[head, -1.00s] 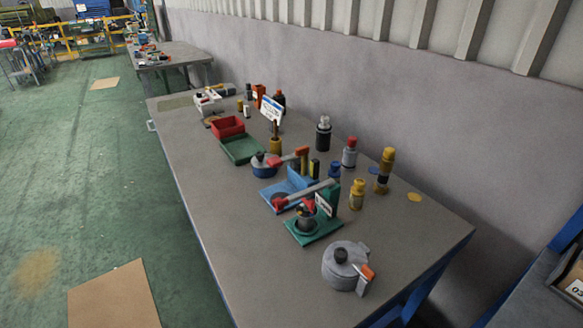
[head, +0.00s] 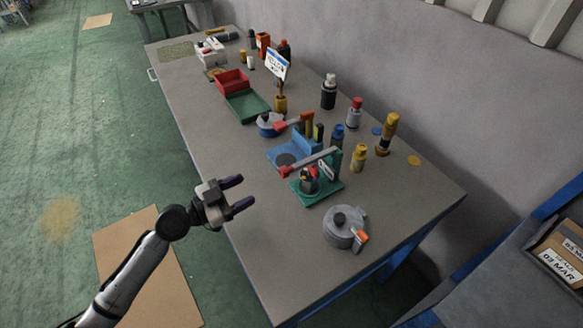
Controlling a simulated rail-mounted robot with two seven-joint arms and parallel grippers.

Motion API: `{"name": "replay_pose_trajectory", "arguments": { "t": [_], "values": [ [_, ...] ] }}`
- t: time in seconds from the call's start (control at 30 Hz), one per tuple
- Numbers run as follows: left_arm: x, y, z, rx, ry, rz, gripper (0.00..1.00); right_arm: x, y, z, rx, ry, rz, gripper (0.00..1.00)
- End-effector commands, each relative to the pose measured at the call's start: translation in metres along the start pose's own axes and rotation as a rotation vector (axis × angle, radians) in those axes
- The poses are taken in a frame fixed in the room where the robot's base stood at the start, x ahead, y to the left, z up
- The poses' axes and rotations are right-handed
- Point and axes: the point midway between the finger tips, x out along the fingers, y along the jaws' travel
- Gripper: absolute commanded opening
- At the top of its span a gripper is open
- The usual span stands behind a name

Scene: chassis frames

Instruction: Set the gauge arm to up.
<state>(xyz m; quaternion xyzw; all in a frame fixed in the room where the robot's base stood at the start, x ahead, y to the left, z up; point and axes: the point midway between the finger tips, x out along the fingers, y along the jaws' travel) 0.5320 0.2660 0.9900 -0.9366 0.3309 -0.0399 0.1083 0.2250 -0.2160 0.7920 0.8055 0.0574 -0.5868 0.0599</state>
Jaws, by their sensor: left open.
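The gauge arm appears to be the grey bar (head: 312,160) with a red end (head: 286,171). It meets a green upright on a green base (head: 325,193) and reaches left, lying nearly flat with its red end lower in the picture. A small dark round part with red on it sits on that base below the bar. My left gripper (head: 240,193) is open and empty. It hangs near the table's left edge, left of the gauge arm and apart from it. My right gripper is not in view.
Red (head: 232,81) and green trays lie farther back. The tabletop (head: 265,240) near my gripper is clear.

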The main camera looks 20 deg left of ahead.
Motion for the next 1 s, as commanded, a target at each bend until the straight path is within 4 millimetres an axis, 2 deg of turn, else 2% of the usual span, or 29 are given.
{"name": "replay_pose_trajectory", "arguments": {
  "t": [0.23,0.7,1.0],
  "values": [
    [0.023,0.0,-0.002,0.03,0.001,0.002,0.56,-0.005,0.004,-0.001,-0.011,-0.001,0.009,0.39],
    [0.106,0.001,-0.001,0.029,0.0,0.003,0.56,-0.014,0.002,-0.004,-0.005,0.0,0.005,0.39],
    [0.134,0.001,0.0,0.031,-0.002,0.003,0.56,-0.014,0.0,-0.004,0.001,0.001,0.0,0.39]
  ]
}}
